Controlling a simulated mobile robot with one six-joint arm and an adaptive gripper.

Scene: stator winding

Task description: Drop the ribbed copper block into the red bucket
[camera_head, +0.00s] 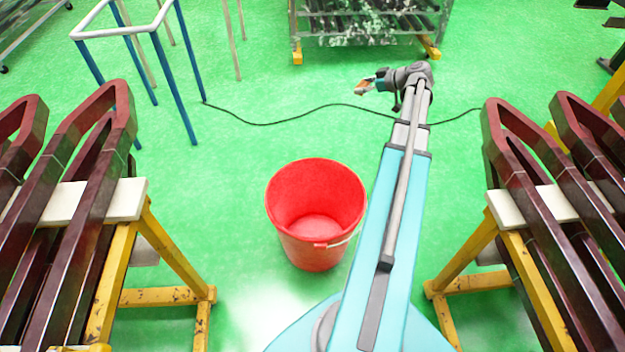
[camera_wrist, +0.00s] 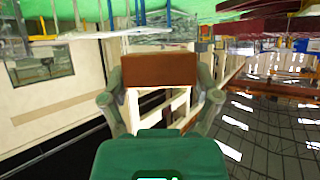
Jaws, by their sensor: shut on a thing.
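The red bucket (camera_head: 290,222) stands upright on the green floor in the middle of the head view, with its light handle hanging at its right side. It looks empty. My gripper (camera_head: 372,85) is beyond the bucket and to its right in the head view, at the end of my extended arm. It is shut on the copper block (camera_wrist: 160,70), which lies across between the two fingers in the wrist view. The block also shows small and brownish at the gripper's tip in the head view (camera_head: 362,88). Its ribs cannot be made out.
Dark red coils on yellow stands flank the bucket, left (camera_head: 95,150) and right (camera_head: 540,180). A blue-legged frame (camera_head: 175,80) stands at the back left, a rack (camera_head: 370,30) at the back. A black cable (camera_head: 270,124) crosses the floor. Open floor surrounds the bucket.

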